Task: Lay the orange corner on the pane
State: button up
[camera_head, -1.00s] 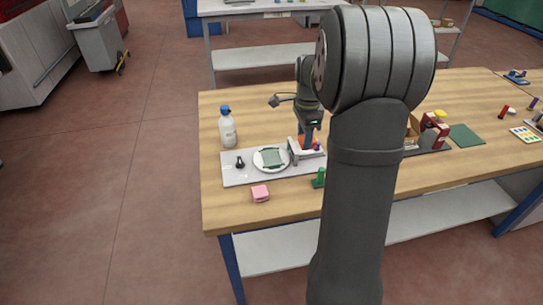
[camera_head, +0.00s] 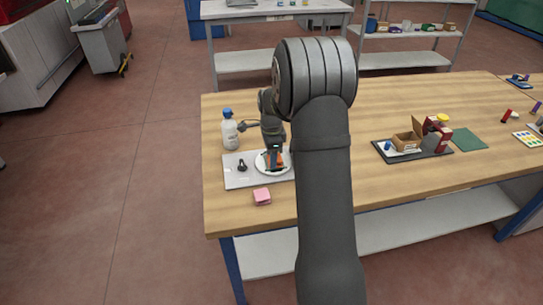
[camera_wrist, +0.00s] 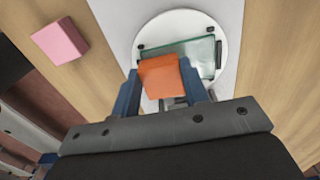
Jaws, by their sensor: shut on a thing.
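The orange corner (camera_wrist: 159,78) is held between the two fingers of my gripper (camera_wrist: 160,92), seen in the wrist view. The glass pane (camera_wrist: 202,53) is a greenish clear plate on a round white disc (camera_wrist: 228,20). The orange corner covers part of the pane's near left area in the wrist view; I cannot tell whether it touches the pane. In the head view my gripper (camera_head: 273,166) is over the white disc (camera_head: 262,169), and the orange corner (camera_head: 280,158) shows beside the fingers. My gripper hides most of the pane there.
The disc sits on a light grey board (camera_head: 238,181) with a small black object (camera_head: 242,166). A white bottle with a blue cap (camera_head: 229,132) stands behind, and a pink block (camera_head: 262,196) lies in front. A dark tray with an open box (camera_head: 407,141) stands to the right.

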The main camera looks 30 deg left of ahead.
jog(key=shift+f, duration=0.2)
jog(key=o, duration=0.9)
jog(key=shift+o, duration=0.2)
notch_tip(320, 180, up, 12)
jog(key=shift+r, duration=0.2)
notch_tip(320, 180, down, 12)
jog(key=shift+r, duration=1.9)
